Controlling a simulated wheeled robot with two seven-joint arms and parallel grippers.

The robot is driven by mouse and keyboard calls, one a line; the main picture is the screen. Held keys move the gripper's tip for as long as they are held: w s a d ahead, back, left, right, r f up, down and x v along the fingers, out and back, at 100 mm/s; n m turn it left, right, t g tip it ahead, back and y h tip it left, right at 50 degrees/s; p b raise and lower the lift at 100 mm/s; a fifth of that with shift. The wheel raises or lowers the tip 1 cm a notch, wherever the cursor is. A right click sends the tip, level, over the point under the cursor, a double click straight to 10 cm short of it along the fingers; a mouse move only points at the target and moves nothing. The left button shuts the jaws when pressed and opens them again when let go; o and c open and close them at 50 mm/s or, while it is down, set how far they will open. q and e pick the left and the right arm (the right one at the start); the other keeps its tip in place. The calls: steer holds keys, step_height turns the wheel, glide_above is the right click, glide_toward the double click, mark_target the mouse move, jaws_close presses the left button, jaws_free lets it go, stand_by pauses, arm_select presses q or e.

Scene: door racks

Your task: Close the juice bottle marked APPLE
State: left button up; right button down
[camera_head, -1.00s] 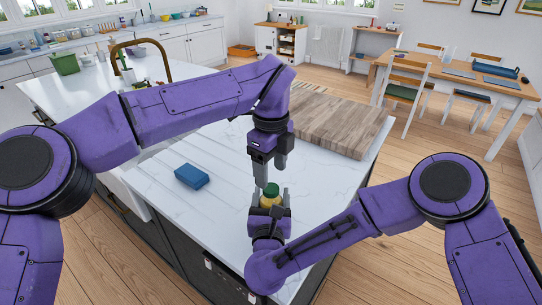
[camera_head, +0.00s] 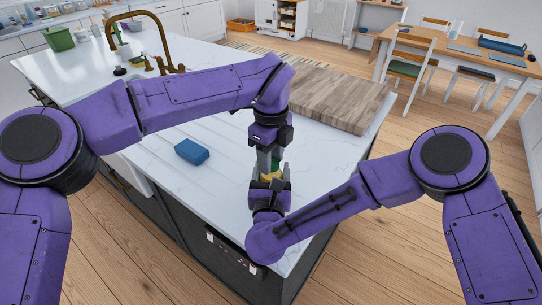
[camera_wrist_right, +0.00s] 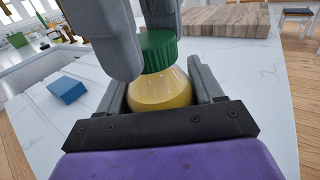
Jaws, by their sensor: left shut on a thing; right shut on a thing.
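The juice bottle (camera_wrist_right: 160,90) is pale yellow and stands upright on the white counter (camera_head: 150,150). A green ribbed cap (camera_wrist_right: 157,48) sits on its top. My left gripper (camera_head: 269,160) comes down from above, its fingers shut on the cap from both sides. My right gripper (camera_head: 269,188) is low, its fingers shut around the bottle's body; it also shows in the right wrist view (camera_wrist_right: 160,98). The bottle is mostly hidden by the grippers in the head view. No APPLE label is visible.
A blue block (camera_head: 191,152) lies on the counter left of the grippers. A wooden board (camera_head: 335,97) lies behind, to the right. A brass tap (camera_head: 150,45) stands at the back left. The counter between block and bottle is clear.

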steer(key=shift+f, duration=0.1)
arm_select(q)
steer(key=m, duration=0.5)
steer(key=shift+m, duration=0.4)
steer(key=m, duration=0.6)
steer(key=shift+d, duration=0.1)
steer(key=m, duration=1.3)
steer(key=shift+d, duration=0.1)
steer(key=o, duration=1.2)
steer(key=shift+o, duration=0.2)
steer(key=shift+f, duration=0.1)
